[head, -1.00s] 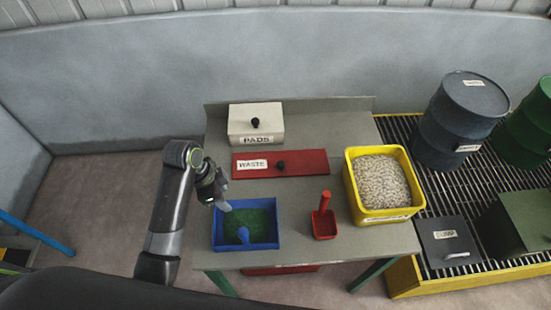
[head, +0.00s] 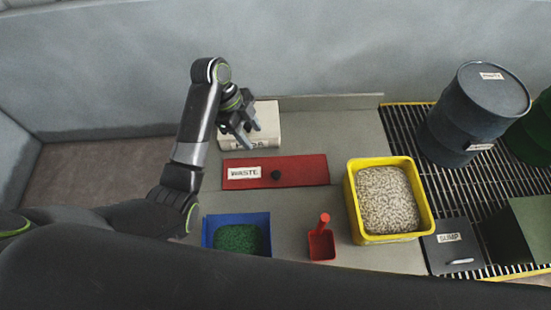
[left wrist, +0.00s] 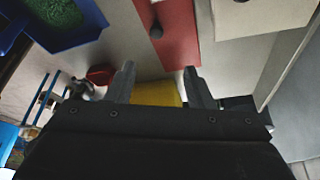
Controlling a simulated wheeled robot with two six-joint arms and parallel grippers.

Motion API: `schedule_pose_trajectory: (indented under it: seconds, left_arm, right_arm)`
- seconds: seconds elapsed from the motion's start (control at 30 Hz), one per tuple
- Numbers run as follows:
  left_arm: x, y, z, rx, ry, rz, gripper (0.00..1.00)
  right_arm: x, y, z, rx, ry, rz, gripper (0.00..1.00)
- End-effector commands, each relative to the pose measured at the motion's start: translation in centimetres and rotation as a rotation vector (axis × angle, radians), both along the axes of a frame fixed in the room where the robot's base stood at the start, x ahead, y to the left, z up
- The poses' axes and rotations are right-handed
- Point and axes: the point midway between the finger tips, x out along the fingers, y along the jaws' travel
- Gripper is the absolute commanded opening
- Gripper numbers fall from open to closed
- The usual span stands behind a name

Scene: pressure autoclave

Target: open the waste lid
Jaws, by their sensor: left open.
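The waste lid (head: 310,172) is a flat red panel with a WASTE label and a dark round knob (head: 276,175). It lies flat on the grey bench, closed. My left gripper (head: 255,137) is open and empty, above the front right part of the white PADS box (head: 268,113), just behind the lid. It touches neither the lid nor the knob. In the left wrist view, the red lid (left wrist: 180,35) and its knob (left wrist: 156,32) show beyond the open fingers (left wrist: 159,70). My right gripper is out of view.
A blue tray (head: 262,218) of green material and a red scoop (head: 321,244) lie in front of the lid. A yellow tub (head: 430,225) of pale granules stands to the right. The bench right of the PADS box is clear. A wall rises behind.

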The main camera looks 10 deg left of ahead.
Motion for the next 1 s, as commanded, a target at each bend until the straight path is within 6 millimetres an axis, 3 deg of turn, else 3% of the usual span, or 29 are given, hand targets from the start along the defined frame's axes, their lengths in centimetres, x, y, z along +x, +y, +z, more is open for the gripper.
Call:
schedule_pose_trajectory:
  seconds: [0.37,0.77,1.0]
  left_arm:
    - [-0.4,-1.5,-4.3,-0.002,0.0,0.0,0.48]
    - [-0.8,-3.3,-8.7,-0.001,0.001,0.001,0.48]
    - [-1.3,-5.3,-12.8,-0.001,0.006,0.0,0.48]
  right_arm:
    - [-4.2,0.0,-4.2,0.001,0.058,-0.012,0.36]
    - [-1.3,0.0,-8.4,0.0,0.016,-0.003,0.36]
    - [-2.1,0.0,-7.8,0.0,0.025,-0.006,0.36]
